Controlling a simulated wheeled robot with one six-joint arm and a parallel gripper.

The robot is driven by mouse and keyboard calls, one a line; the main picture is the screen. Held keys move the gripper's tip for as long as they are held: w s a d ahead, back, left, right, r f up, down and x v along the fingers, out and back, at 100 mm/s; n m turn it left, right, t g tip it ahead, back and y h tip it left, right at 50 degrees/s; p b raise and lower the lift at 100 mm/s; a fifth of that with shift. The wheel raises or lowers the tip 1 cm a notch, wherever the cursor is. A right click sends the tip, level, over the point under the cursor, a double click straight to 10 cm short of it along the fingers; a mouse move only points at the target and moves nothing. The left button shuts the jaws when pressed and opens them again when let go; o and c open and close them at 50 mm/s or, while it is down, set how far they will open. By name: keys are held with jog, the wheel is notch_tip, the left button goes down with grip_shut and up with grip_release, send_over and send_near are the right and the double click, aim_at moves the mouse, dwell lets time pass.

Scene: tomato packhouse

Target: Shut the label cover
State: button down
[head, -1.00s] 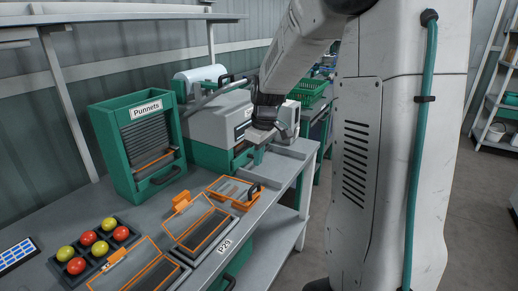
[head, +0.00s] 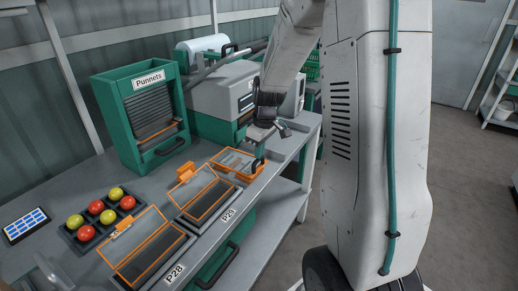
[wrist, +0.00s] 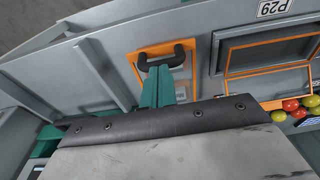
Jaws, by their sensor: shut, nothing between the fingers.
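An orange-framed hatch with a black handle, the likely label cover (head: 237,164), is on the bench in front of the grey labelling machine (head: 218,88). It also shows in the wrist view (wrist: 138,65), with its black handle (wrist: 187,52) at the top of the frame. My gripper (head: 261,150) is shut and empty, pointing down just above the handle. In the wrist view its teal fingers (wrist: 160,80) overlap the hatch at the handle; whether they touch it I cannot tell. The hatch's exact angle is unclear.
Two clear orange-framed lids stand raised over trays by the labels P28 (head: 174,273) and P29 (head: 228,214). A green Punnets dispenser (head: 112,106) and a dark tray with red and yellow tomatoes (head: 92,235) stand to the left. The floor to the right is open.

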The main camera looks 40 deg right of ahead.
jog(key=shift+s+f, duration=0.2)
jog(key=shift+f, duration=0.5)
jog(key=shift+s+f, duration=0.25)
jog(key=shift+f, duration=0.1)
notch_tip(320, 180, up, 14)
jog(key=s+d, duration=0.1)
jog(key=s, duration=0.1)
jog(key=shift+s+r, duration=0.15)
jog(key=shift+r, duration=0.1)
